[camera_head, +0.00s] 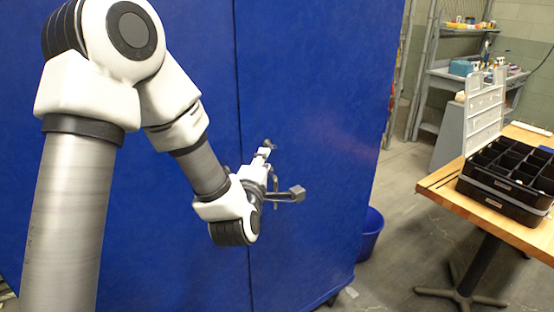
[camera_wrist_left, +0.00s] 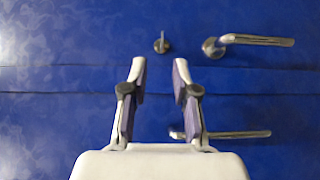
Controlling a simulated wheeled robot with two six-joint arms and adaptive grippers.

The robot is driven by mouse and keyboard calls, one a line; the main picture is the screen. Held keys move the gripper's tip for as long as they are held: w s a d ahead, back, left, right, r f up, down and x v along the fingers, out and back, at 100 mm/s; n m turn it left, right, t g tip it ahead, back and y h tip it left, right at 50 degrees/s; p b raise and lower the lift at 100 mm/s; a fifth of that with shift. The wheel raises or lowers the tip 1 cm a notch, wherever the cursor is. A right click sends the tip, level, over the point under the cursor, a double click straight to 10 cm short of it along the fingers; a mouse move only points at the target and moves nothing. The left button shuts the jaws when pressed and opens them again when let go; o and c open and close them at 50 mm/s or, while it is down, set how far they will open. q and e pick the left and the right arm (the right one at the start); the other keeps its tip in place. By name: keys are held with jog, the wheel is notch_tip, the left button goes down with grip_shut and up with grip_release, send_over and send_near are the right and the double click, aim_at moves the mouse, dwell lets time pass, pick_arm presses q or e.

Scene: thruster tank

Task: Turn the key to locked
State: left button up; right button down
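In the left wrist view a small metal key (camera_wrist_left: 162,43) stands out of a round lock in the blue panel. Its thin bow is upright in that picture. My left gripper (camera_wrist_left: 158,70) is open and empty, its two fingers apart just below the key in the picture and not touching it. In the head view my left gripper (camera_head: 268,150) is in front of the blue panel (camera_head: 310,90). There the key cannot be made out, and the hand seems to hide it. My right gripper is not in view.
A lever handle (camera_wrist_left: 255,40) is right of the key in the wrist view. A second lever (camera_wrist_left: 235,134) is lower, beside the right finger. At the right of the head view a wooden table (camera_head: 440,195) bears a black divided case (camera_head: 500,205). A blue bin (camera_head: 371,232) stands between.

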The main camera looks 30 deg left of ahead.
aim_at(271, 148)
pick_arm(q)
jog(key=x, duration=0.2)
jog(key=p+x, duration=0.1)
jog(key=x, duration=0.2)
jog(key=p+x, duration=0.1)
jog(key=x, duration=0.1)
jog(key=shift+w+d, duration=0.25)
jog(key=shift+w, duration=0.1)
jog(key=shift+a+f, duration=0.15)
jog(key=shift+a, duration=0.15)
jog(key=shift+d, duration=0.15)
grip_shut()
